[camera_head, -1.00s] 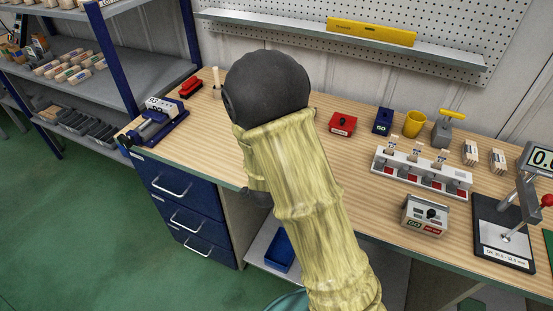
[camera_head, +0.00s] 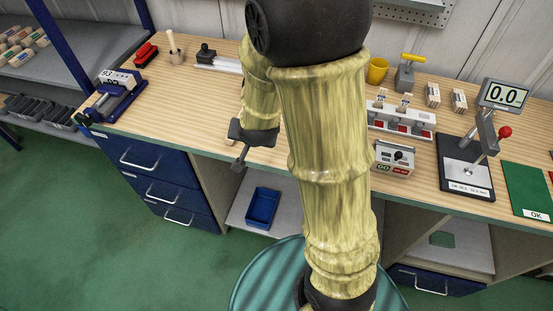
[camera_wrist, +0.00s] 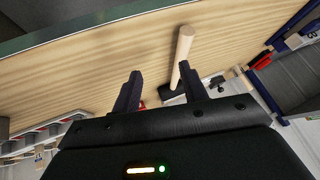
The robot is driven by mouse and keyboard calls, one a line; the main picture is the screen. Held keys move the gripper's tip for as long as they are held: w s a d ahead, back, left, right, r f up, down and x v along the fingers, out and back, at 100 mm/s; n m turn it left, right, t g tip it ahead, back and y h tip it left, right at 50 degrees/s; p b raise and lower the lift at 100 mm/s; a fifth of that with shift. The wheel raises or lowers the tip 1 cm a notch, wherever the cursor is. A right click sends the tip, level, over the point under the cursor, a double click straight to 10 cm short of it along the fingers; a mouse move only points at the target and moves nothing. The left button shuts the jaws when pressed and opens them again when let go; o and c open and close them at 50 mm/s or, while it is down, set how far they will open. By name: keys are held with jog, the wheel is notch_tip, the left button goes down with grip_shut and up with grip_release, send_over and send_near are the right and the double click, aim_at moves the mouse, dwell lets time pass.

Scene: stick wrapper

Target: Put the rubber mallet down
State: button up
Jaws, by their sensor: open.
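The rubber mallet, with a pale wooden handle (camera_wrist: 181,48) and a dark head (camera_wrist: 171,97), rests on the wooden bench top in the wrist view. Its head is partly hidden behind the right finger. My gripper (camera_wrist: 160,74) is open, its two dark fingers apart, with nothing held between them. The handle shows beyond the fingers, close to the right fingertip; I cannot tell whether they touch. I cannot make out the mallet there.
A blue vise-like fixture (camera_head: 112,97), a red block (camera_head: 146,54) and an upright wooden stick (camera_head: 171,42) stand on the left of the bench. A grey control box (camera_head: 394,158), a gauge stand (camera_head: 467,165) and a green mat (camera_head: 526,190) are on the right. Drawers (camera_head: 150,165) lie below.

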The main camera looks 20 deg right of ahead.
jog(key=s+d+r+n+g, duration=0.1)
jog(key=s+n+g, duration=0.1)
jog(key=s, duration=0.4)
jog(key=s+d+r+n+g, duration=0.2)
jog(key=s+n, duration=0.1)
jog(key=s, duration=0.4)
jog(key=shift+n+g, duration=0.3)
jog(key=shift+g, duration=0.1)
jog(key=shift+d, duration=0.15)
jog(key=shift+c, duration=0.6)
jog(key=shift+w, duration=0.1)
